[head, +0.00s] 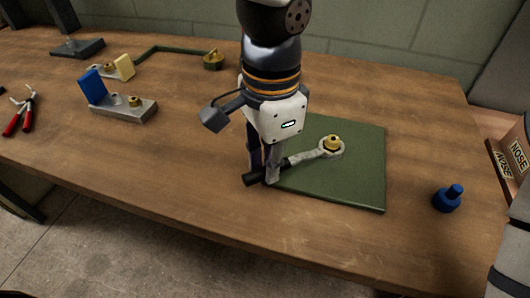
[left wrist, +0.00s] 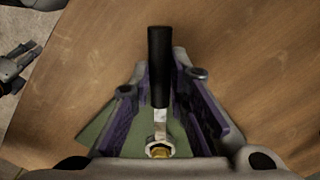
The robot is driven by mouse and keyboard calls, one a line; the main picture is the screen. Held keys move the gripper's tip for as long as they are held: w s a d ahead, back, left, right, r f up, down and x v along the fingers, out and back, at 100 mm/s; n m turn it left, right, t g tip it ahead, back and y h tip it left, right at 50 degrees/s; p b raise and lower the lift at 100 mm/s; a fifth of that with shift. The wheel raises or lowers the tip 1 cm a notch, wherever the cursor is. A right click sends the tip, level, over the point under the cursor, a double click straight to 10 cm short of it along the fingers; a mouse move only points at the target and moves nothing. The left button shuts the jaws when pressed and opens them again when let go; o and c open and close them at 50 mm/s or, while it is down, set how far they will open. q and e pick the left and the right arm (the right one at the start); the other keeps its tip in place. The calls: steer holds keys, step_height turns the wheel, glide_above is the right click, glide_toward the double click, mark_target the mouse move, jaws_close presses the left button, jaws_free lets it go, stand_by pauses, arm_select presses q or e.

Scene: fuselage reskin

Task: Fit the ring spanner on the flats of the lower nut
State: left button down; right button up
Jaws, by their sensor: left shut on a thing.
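The ring spanner (head: 305,158) has a black grip and a steel shank. Its ring end shows around or over the brass nut (head: 332,142) on the green plate (head: 360,180). I cannot tell whether the ring sits down on the flats or rests higher. My left gripper (head: 264,174) is shut on the spanner near its grip, low by the plate's left edge. In the left wrist view the spanner's black grip (left wrist: 160,65) lies between the fingers, with the brass nut (left wrist: 158,151) at the bottom, partly hidden.
A blue knobbed piece (head: 447,199) stands right of the plate. Grey blocks with a blue upright (head: 92,85) and a cream upright (head: 124,66), a green bar (head: 175,50) and red-handled pliers (head: 20,113) lie left. The table front by the plate is clear.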

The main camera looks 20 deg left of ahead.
arm_select(q)
steer(key=shift+w+a, duration=0.1)
steer(key=shift+w, duration=0.05)
steer(key=shift+w+a+m, duration=0.35)
steer(key=shift+a+m, duration=0.05)
steer(key=shift+m, duration=0.2)
stand_by(0.6)
steer(key=c, duration=1.5)
jaws_free()
steer(key=shift+o, duration=0.2)
steer(key=shift+r, duration=2.5)
